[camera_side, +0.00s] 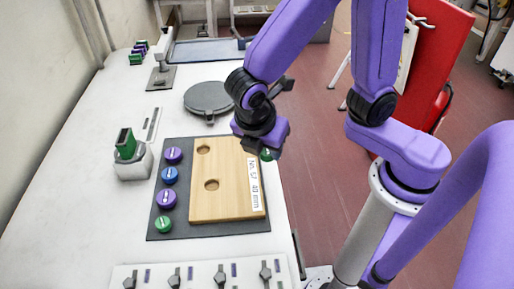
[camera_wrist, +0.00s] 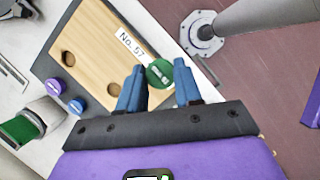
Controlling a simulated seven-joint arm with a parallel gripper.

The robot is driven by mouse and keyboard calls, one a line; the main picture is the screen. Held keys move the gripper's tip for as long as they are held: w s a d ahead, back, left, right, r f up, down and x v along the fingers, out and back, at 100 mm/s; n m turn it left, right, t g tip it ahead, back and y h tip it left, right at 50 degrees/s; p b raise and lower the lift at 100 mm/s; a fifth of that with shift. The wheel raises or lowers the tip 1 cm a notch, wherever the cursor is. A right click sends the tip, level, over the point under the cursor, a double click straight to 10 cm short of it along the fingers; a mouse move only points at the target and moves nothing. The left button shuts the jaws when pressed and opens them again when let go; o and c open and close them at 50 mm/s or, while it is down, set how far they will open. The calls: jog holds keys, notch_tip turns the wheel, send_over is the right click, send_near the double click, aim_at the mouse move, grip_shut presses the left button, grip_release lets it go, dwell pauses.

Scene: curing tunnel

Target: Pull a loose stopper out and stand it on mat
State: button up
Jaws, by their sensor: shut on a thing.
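A green stopper (camera_wrist: 160,74) with a pale bar on top sits between the fingertips of my gripper (camera_wrist: 159,67), which is shut on it. In the side view the stopper (camera_side: 266,155) shows just below my gripper (camera_side: 264,148), at the right far corner of a wooden block (camera_side: 225,196). I cannot tell whether it is clear of the block. The block has two open round holes and a label, "No. 57 40 mm". It lies on a dark grey mat (camera_side: 190,233). Two purple stoppers (camera_side: 173,155), a blue one (camera_side: 170,175) and a green one (camera_side: 164,224) stand along the mat's left strip.
A white holder with a green-topped device (camera_side: 130,160) stands left of the mat. A round grey disc (camera_side: 208,97) lies behind it. A row of small grey levers (camera_side: 220,275) lines the front. The table's right edge runs close by the mat.

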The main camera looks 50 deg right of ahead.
aim_at(266, 152)
jog(key=shift+r, duration=2.35)
jog(key=shift+w, duration=0.1)
jog(key=w+d+f+n+t, duration=0.1)
jog(key=w+f+n, duration=0.15)
jog(key=w, duration=0.75)
jog(key=w+d+f+n+t, duration=0.1)
jog(key=w+f+n, duration=0.15)
jog(key=w, duration=0.65)
jog(key=shift+y, duration=0.4)
jog(key=w+a+f, duration=0.1)
jog(key=w+f, duration=0.2)
jog(key=w, duration=0.1)
jog(key=w+a+f, duration=0.1)
jog(key=w+f, duration=0.2)
jog(key=w, duration=0.1)
jog(key=w+a+f, duration=0.1)
jog(key=w+f, duration=0.2)
jog(key=w, duration=0.2)
jog(key=shift+a+f, duration=0.25)
jog(key=shift+a, duration=0.15)
jog(key=shift+w+a+f, duration=0.1)
jog(key=shift+w+f, duration=0.15)
jog(key=shift+f, duration=1.55)
